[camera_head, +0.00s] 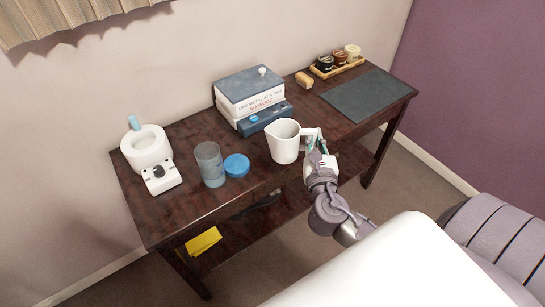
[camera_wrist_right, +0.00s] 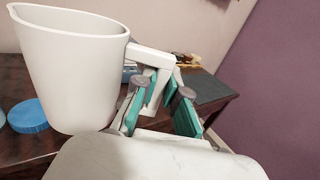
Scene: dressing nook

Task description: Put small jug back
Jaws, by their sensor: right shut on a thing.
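The small jug (camera_head: 284,143) is white, with a spout on the left and a handle on the right. It is upright at the table's front edge in the head view; I cannot tell whether it touches the top. My right gripper (camera_head: 318,146) is shut on the jug's handle. In the right wrist view the jug (camera_wrist_right: 72,70) fills the left side, and the right gripper's green-padded fingers (camera_wrist_right: 155,100) are around the handle. My left gripper is not in view.
The dark wooden table (camera_head: 195,126) holds a glass (camera_head: 210,165), blue lid (camera_head: 237,165), white camera (camera_head: 161,177), white round holder (camera_head: 146,147), stacked books (camera_head: 249,92) and a tray of small jars (camera_head: 338,66). A dark mat (camera_head: 367,95) lies bare at right. A yellow item (camera_head: 203,241) is below.

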